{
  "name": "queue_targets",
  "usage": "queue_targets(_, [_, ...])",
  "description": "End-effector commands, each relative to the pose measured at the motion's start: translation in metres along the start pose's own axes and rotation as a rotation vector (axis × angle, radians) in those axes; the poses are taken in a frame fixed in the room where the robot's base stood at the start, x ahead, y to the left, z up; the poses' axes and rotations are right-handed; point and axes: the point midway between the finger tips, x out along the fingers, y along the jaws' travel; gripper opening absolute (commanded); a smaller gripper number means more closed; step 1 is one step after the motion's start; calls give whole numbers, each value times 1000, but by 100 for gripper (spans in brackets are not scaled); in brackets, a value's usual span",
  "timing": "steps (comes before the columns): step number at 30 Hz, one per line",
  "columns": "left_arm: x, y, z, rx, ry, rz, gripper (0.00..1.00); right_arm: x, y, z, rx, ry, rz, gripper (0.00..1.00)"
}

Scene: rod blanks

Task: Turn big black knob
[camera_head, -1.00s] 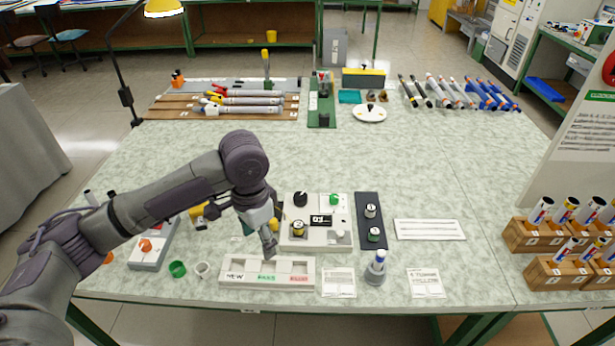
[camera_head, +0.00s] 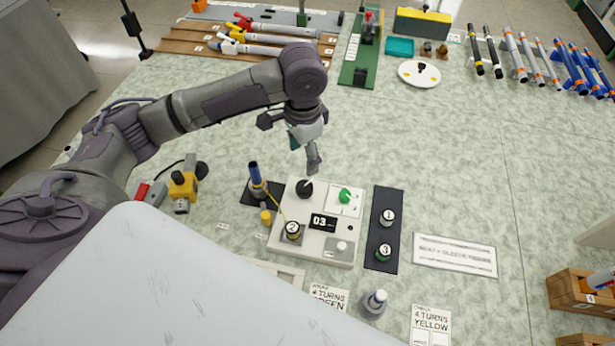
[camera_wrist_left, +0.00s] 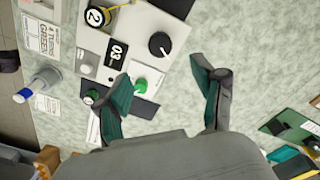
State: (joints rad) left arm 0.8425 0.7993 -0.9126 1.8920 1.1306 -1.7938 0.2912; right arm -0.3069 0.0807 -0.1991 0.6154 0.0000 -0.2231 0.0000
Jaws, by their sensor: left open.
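The big black knob (camera_head: 304,188) sits at the back left corner of a white control box (camera_head: 330,258). It also shows in the left wrist view (camera_wrist_left: 160,45), with a white pointer mark. My left gripper (camera_head: 305,150) hangs just behind and above the knob, apart from it. In the left wrist view its two fingers (camera_wrist_left: 162,78) are spread with nothing between them, and the knob lies beyond the tips. The box has a display (camera_head: 323,223) reading 03, a smaller green knob (camera_head: 345,196) and a white button (camera_head: 341,246). My right gripper is not in view.
A spool marked 2 (camera_head: 292,230) sits on the box; a blue-topped post (camera_head: 256,180) stands left of it. A dark tray (camera_head: 384,230) with spools 1 and 3 lies to the right. Cards and a grey bottle (camera_head: 374,304) are in front.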

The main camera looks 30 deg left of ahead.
Motion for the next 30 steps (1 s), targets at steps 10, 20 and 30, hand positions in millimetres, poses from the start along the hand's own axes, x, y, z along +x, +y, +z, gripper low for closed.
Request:
queue_targets(10, [74, 0, 2, 1, -5, 1, 69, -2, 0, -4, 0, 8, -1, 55])
queue_targets(20, [115, 0, 1, 2, -1, 0, 69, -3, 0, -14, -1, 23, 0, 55])
queue_targets(30, [118, 0, 1, 2, -1, -1, 69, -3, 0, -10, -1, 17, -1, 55])
